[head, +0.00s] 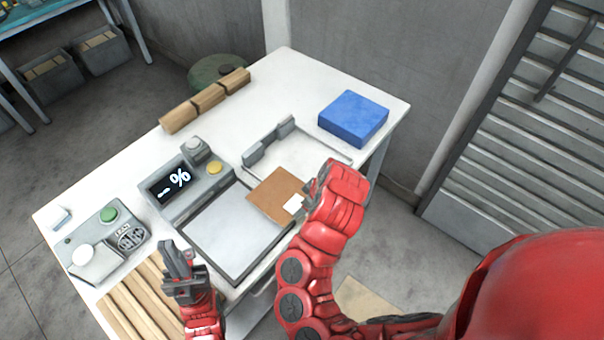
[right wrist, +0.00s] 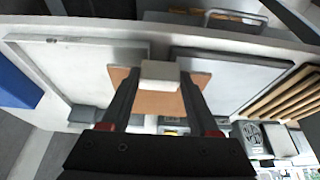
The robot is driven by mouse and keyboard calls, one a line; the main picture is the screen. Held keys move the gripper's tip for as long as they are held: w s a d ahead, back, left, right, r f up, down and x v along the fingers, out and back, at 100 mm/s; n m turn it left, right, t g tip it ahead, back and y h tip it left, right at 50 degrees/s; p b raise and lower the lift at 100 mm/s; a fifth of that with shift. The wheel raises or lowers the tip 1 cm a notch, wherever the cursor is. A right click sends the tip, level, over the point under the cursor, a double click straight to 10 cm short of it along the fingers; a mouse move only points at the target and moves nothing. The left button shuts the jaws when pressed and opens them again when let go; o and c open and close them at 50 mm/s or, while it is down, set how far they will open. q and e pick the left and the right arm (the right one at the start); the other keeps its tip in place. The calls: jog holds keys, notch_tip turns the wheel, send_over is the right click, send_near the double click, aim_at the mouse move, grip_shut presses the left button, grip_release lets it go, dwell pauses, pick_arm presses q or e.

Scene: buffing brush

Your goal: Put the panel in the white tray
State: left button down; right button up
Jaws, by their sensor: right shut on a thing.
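The brown panel (head: 274,192) has a small white block (head: 294,204) on it, which looks like its grip. My right gripper (head: 314,188) is shut on this block, and its two fingers clasp it in the right wrist view (right wrist: 158,80). The panel (right wrist: 158,103) is in the gap between the white tray and the grey plate, overlapping the tray's near left corner in the head view. The white tray (head: 300,157) is empty, with its near side partly hidden by my right arm. My left gripper (head: 178,258) is over the near left table area, empty; its finger gap is unclear.
A grey-framed plate (head: 235,232) with a display unit (head: 180,180) stands left of the tray. A grey bracket (head: 268,142) stands at the tray's left edge. Wooden bars (head: 205,100), a green-button box (head: 105,235) and slats (head: 140,298) occupy the rest.

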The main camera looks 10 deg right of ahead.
jog(key=w+d, duration=0.1)
jog(key=w, duration=0.1)
jog(key=w+d+f+b, duration=0.1)
jog(key=w+d, duration=0.1)
jog(key=w+d+b, duration=0.1)
jog(key=w, duration=0.2)
jog(key=shift+w+d+f, duration=0.1)
jog(key=shift+d+f, duration=0.15)
jog(key=shift+f, duration=0.05)
jog(key=w+d, duration=0.1)
jog(key=w, duration=0.1)
jog(key=w+d+p, duration=0.1)
jog(key=w, duration=0.1)
jog(key=w+d+p, duration=0.1)
jog(key=shift+w+d, duration=0.15)
jog(key=shift+w, duration=0.25)
jog(key=shift+w+d+f, duration=0.1)
jog(key=shift+w+d, duration=0.05)
jog(key=shift+w, duration=0.1)
jog(key=shift+w+d+f+p, duration=0.1)
jog(key=shift+f+p, duration=0.5)
jog(key=shift+p, duration=0.05)
jog(key=shift+f+p, duration=0.4)
jog(key=shift+f, duration=0.85)
jog(key=o, duration=1.4)
